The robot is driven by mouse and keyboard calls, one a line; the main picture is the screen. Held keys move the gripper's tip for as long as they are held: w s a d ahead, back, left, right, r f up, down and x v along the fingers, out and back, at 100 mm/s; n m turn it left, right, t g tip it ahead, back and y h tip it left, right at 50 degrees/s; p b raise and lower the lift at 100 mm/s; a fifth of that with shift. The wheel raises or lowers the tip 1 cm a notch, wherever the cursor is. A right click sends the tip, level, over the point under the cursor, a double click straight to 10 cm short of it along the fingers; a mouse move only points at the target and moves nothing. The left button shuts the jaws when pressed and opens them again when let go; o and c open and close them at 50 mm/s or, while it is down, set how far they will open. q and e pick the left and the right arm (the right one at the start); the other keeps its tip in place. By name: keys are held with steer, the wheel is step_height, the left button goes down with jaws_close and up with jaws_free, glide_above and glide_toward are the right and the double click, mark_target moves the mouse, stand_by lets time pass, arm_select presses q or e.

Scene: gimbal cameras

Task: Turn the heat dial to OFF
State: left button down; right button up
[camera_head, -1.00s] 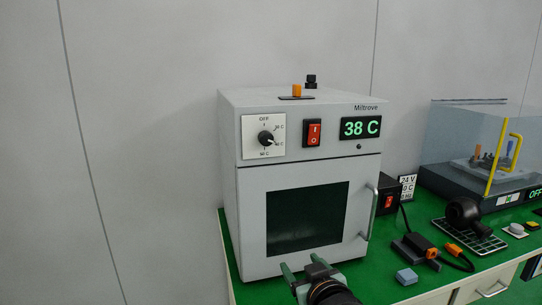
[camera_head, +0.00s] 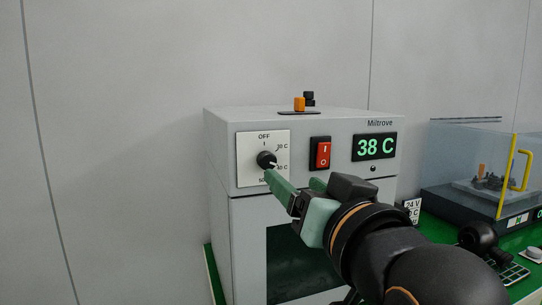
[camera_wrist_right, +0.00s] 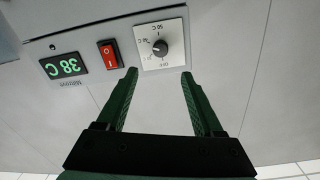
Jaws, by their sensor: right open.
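The heat dial (camera_head: 266,159) is a black round knob on a white plate (camera_head: 248,174) at the upper left of the grey oven's front. OFF is printed at the plate's top, with temperature marks down the right side. The knob's white pointer aims right and slightly down, away from OFF. My right gripper (camera_head: 293,181) is open and empty, in front of the panel just below and right of the dial. In the right wrist view, upside down, the dial (camera_wrist_right: 160,47) shows beyond and between the two green fingertips (camera_wrist_right: 158,74), apart from them. My left gripper is not in view.
The oven (camera_head: 219,173) has a red rocker switch (camera_head: 320,154) and a green 38 C display (camera_head: 375,147) right of the dial. An orange knob (camera_head: 299,104) sits on top. A clear-covered case (camera_head: 468,160) stands on the green bench at right.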

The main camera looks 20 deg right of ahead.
mark_target(269, 161)
steer(key=w+p, duration=0.3)
steer(key=w, duration=0.6)
steer(key=shift+w, duration=0.3)
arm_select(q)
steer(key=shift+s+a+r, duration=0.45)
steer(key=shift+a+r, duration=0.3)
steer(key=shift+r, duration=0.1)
arm_select(e)
steer(key=shift+w, duration=0.65)
steer(key=shift+c, duration=0.2)
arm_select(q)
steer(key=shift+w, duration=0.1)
arm_select(e)
jaws_close()
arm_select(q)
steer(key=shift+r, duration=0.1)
